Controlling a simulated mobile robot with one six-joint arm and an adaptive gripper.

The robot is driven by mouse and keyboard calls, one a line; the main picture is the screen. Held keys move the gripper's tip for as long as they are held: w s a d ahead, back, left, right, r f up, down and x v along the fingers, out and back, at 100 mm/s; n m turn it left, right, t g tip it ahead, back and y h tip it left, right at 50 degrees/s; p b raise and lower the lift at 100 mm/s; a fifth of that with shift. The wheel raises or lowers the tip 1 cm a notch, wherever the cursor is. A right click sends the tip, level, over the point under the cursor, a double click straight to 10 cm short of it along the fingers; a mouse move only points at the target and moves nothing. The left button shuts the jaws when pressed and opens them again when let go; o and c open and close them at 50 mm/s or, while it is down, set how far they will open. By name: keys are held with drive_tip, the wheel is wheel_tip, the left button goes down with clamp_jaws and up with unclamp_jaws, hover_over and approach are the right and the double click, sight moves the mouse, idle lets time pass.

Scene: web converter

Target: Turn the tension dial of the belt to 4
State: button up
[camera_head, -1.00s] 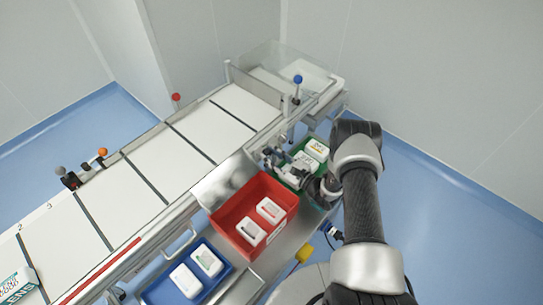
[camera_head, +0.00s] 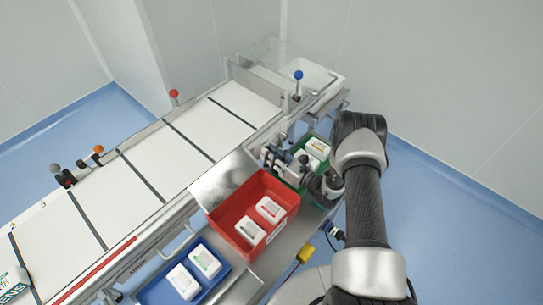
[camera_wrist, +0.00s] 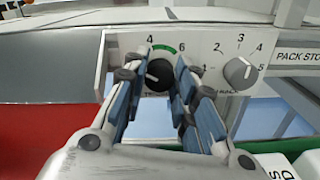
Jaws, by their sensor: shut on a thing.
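The tension dial (camera_wrist: 158,76) is a black knob on a light panel (camera_wrist: 205,47), with 4 and 6 printed above it and a green arc between them. My gripper (camera_wrist: 161,68) is shut on the dial, one blue-grey finger on each side. A pale mark shows on the dial's left part, but the fingers hide much of the scale and I cannot read the exact setting. In the head view my gripper (camera_head: 275,156) is beside the belt (camera_head: 190,135); the dial is not visible there.
A second, grey knob (camera_wrist: 237,71) with a scale up to 5 sits right of the dial. Red (camera_head: 225,218), blue (camera_head: 150,292) and green (camera_head: 323,144) bins with white packs stand along the belt's near side. A blue-knobbed lever (camera_head: 298,76) rises at the belt's far end.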

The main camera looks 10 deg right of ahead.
drive_tip(key=m+b, duration=0.2)
drive_tip(key=m, duration=0.6)
drive_tip(key=shift+f+m, duration=0.1)
drive_tip(key=shift+m, duration=0.2)
idle(0.5)
drive_tip(key=o, duration=1.1)
drive_tip(key=shift+c, duration=0.2)
drive_tip(key=shift+d, duration=0.1)
drive_tip(key=v, duration=1.2)
